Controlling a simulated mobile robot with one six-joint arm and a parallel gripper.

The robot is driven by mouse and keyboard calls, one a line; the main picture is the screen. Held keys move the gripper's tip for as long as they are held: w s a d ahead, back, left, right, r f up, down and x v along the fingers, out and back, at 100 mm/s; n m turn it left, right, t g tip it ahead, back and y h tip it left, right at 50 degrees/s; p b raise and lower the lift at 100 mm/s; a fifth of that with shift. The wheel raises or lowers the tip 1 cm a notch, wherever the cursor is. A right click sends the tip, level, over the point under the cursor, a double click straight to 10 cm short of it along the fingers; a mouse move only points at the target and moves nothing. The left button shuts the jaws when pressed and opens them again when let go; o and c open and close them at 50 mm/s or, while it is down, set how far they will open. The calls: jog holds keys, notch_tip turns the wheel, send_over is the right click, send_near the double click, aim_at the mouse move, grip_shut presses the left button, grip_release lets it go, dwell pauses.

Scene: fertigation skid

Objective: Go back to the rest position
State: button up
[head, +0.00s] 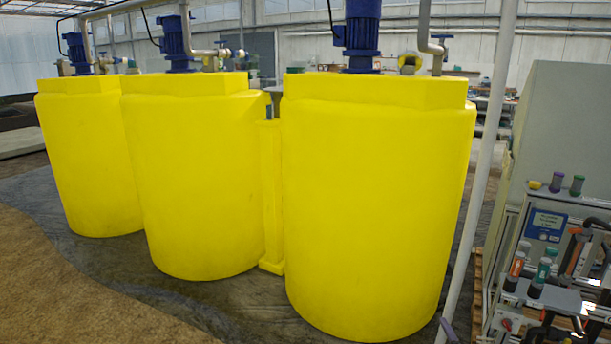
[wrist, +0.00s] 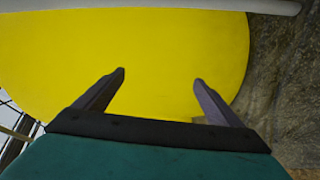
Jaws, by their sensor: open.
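My gripper (wrist: 159,77) shows in the wrist view with its two dark fingers spread apart. Nothing is between the fingers. Behind them a large yellow surface fills much of the wrist view; it looks like the side of a yellow tank. In the head view I cannot make out my gripper for sure. The right yellow tank (head: 375,200) stands nearest, with the middle yellow tank (head: 200,180) and the left yellow tank (head: 85,160) further left. I cannot tell how far the fingers are from the yellow surface.
A pale upright pipe (head: 483,170) stands right of the nearest tank. A rack with a blue label (head: 546,226) and several coloured-capped cylinders stands at the right, before a grey cabinet (head: 565,130). Brown floor (head: 60,290) is clear at the lower left.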

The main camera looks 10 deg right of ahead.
jog(key=w+a+f+m+g+y+p, duration=0.1)
jog(key=a+f+p, duration=0.1)
jog(key=a, duration=0.6)
jog(key=w+a+f+m+g+p, duration=0.1)
jog(key=a+p, duration=0.1)
jog(key=a, duration=0.5)
jog(key=s+a+f+m+g+p, duration=0.1)
jog(key=s+a+f+g, duration=0.2)
jog(key=a, duration=0.4)
jog(key=s+a+f+m+g+p, duration=0.2)
jog(key=s+a+f, duration=0.1)
jog(key=a, duration=0.3)
jog(key=s+a+m+g, duration=0.3)
jog(key=s+g, duration=0.2)
jog(key=s, duration=0.7)
jog(key=s+a+f+m+g+y+p, duration=0.1)
jog(key=s+a+m+g, duration=0.2)
jog(key=s, duration=0.8)
jog(key=s+a+f+m+g+y+p, duration=0.1)
jog(key=s+a+m+g, duration=0.2)
jog(key=s, duration=0.9)
jog(key=a+g, duration=0.2)
jog(key=g, duration=0.1)
jog(key=shift+s+a+f+g, duration=0.15)
jog(key=shift+s+a+g, duration=0.1)
jog(key=shift+s+g, duration=0.15)
